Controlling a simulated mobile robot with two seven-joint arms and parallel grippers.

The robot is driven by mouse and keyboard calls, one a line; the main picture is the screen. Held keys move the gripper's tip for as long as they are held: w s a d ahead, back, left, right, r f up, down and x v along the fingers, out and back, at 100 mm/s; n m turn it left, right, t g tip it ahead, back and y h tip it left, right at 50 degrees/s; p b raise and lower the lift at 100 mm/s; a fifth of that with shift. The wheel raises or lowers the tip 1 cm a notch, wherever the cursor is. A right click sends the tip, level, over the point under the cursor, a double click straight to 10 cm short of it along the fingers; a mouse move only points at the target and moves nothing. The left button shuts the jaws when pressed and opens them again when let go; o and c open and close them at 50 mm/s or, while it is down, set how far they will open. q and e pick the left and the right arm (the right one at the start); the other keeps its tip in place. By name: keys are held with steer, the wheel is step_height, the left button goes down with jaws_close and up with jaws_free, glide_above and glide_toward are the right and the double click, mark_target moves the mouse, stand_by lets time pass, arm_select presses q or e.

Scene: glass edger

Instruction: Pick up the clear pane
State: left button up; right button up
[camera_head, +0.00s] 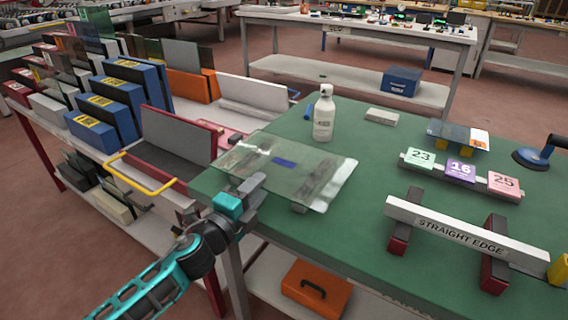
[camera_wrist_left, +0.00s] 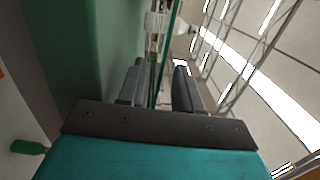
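The clear pane (camera_head: 325,172), see-through with a blue mark near its middle, lies flat at the green table's near left corner, its left side reaching toward the edge. A small grey block shows under its front. My left gripper (camera_head: 252,186) is at the pane's near left edge. In the left wrist view the pane (camera_wrist_left: 168,40) shows edge-on as a thin green strip between the two fingers of the left gripper (camera_wrist_left: 158,82). The fingers stand apart, with gaps beside the strip, so the gripper looks open around the edge. My right gripper is out of view.
A white bottle (camera_head: 323,115) stands just behind the pane. The straight edge (camera_head: 465,236) on its dark feet and number cards (camera_head: 460,172) lie to the right. A rack cart (camera_head: 150,185) with upright panes and a yellow handle is close at left.

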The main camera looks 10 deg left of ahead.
arm_select(q)
steer(key=shift+w+d, duration=0.1)
steer(key=shift+w, duration=0.3)
jaws_close()
stand_by(1.1)
steer(key=shift+r, duration=0.15)
